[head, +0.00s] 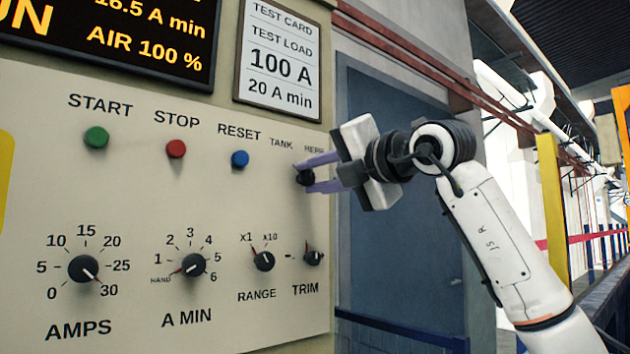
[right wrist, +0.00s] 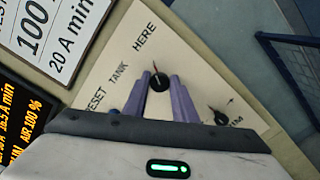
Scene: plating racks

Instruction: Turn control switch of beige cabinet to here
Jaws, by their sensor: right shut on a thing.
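The beige cabinet (head: 130,200) has a front panel with a black control switch (head: 304,178), a small knob under the labels TANK and HERE. My right gripper (head: 311,174) reaches in from the right, its purple fingers shut on this switch, one above and one below it. In the right wrist view the switch (right wrist: 158,83) sits between the tips of the right gripper (right wrist: 159,79), with TANK to its left and HERE above it. A small red mark shows at the switch, but its exact pointing is hard to tell. My left gripper is out of view.
The AMPS (head: 83,269), A MIN (head: 194,265), RANGE (head: 264,261) and TRIM (head: 313,257) knobs sit below. Green (head: 96,138), red (head: 176,149) and blue (head: 240,159) buttons are to the left. A blue-grey door (head: 395,265) stands right of the cabinet.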

